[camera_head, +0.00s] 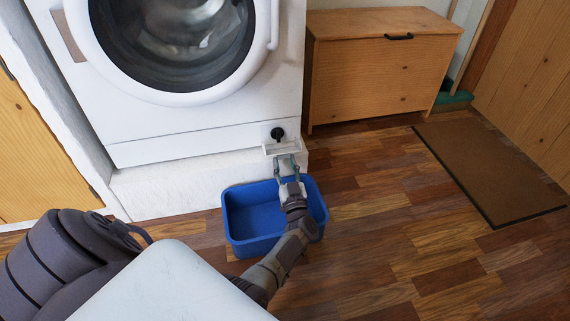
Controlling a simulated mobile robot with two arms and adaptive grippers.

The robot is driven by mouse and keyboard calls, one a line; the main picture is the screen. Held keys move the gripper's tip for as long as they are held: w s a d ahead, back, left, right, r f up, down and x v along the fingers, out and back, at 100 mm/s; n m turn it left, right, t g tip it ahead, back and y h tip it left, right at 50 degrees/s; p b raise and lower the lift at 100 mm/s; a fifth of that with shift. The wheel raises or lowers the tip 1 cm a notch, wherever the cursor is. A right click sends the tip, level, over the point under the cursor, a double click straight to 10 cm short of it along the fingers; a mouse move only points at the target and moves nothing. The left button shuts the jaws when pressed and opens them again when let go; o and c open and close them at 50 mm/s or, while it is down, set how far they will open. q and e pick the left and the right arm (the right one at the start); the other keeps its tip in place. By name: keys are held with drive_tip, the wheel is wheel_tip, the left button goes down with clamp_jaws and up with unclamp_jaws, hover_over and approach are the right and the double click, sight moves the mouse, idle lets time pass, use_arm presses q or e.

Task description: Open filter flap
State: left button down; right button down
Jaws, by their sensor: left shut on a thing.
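The white filter flap (281,147) is at the lower right of the washing machine's front. It stands folded out and down, and the dark round filter cap (277,133) shows in the opening just above it. My left gripper (286,163) reaches up from below, over the blue tub, and its fingers are shut on the flap's outer edge. The exact contact is small and hard to see. My right gripper is not in view.
The white washing machine (200,137) stands on a white plinth (165,188). A blue tub (237,240) sits on the wooden floor below the flap. A wooden chest (360,78) stands to the right, with a brown mat (487,170) beyond. Floor between tub and mat is clear.

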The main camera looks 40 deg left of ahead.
use_arm(q)
drive_tip(key=c, duration=1.1)
unclamp_jaws()
drive_tip(key=shift+s+a+f, duration=0.1)
drive_tip(key=shift+f, duration=0.25)
drive_tip(key=o, duration=0.5)
drive_tip(key=shift+f, duration=0.1)
drive_tip(key=shift+c, duration=0.2)
drive_tip(key=shift+r, duration=0.2)
drive_tip(key=shift+r, duration=0.15)
